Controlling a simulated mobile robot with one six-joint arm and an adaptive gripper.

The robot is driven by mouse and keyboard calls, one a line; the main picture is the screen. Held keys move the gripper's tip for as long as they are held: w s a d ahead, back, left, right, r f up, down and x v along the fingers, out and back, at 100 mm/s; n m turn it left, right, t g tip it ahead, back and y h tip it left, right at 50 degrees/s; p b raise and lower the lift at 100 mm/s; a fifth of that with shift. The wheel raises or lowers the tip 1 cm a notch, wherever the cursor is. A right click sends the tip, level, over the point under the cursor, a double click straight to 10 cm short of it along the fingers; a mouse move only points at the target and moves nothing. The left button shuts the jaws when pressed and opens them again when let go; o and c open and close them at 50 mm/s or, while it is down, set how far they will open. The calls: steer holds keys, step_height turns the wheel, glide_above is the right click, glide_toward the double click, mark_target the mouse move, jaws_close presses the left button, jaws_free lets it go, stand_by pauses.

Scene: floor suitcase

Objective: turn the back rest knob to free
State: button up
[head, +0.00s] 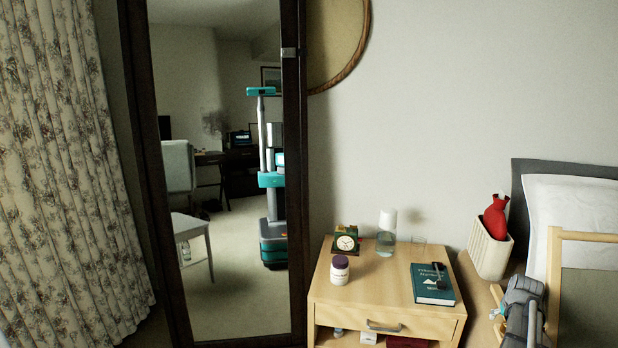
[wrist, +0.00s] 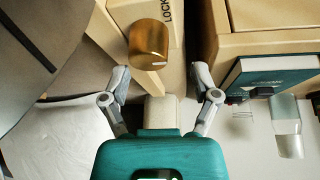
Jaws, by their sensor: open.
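The back rest knob is a brass-coloured cylinder (wrist: 149,44) on a pale wooden block (wrist: 128,12) in the wrist view. The word LOCK is printed on the wood beside it; no other word on the block can be read. My gripper (wrist: 161,76) is open, with one finger on each side below the knob in the picture. The knob lies ahead of the fingertips and I see no contact. In the head view the wooden back rest frame (head: 553,270) stands at the right, partly behind my grey arm. The knob cannot be made out there.
A wooden nightstand (head: 325,296) carries a green book (head: 433,284), a clock (head: 346,242), a jar (head: 340,271) and a bottle (head: 386,240). Its edge is close right of the gripper in the wrist view. A cream holder (head: 490,249) with a red hot-water bottle (head: 496,217) stands near my arm.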

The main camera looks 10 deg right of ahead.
steer(key=shift+w+r, duration=0.65)
steer(key=w+a+f+n+g+y, duration=0.1)
steer(key=a, duration=1.1)
steer(key=w+a+f+n+y, duration=0.1)
steer(key=a+f, duration=0.1)
steer(key=a, duration=1)
steer(key=s+a+n+g, duration=0.1)
steer(key=s+a, duration=0.2)
steer(key=a, duration=0.5)
steer(key=s+a+n+g+b, duration=0.1)
steer(key=s+a, duration=0.3)
steer(key=a, duration=0.4)
steer(key=s+a+n+g, duration=0.1)
steer(key=s+a, duration=0.2)
steer(key=a, duration=0.5)
step_height(320, 180, up, 27)
steer(key=p, duration=2.7)
steer(key=shift+y+p, duration=0.3)
steer(key=shift+p, duration=0.1)
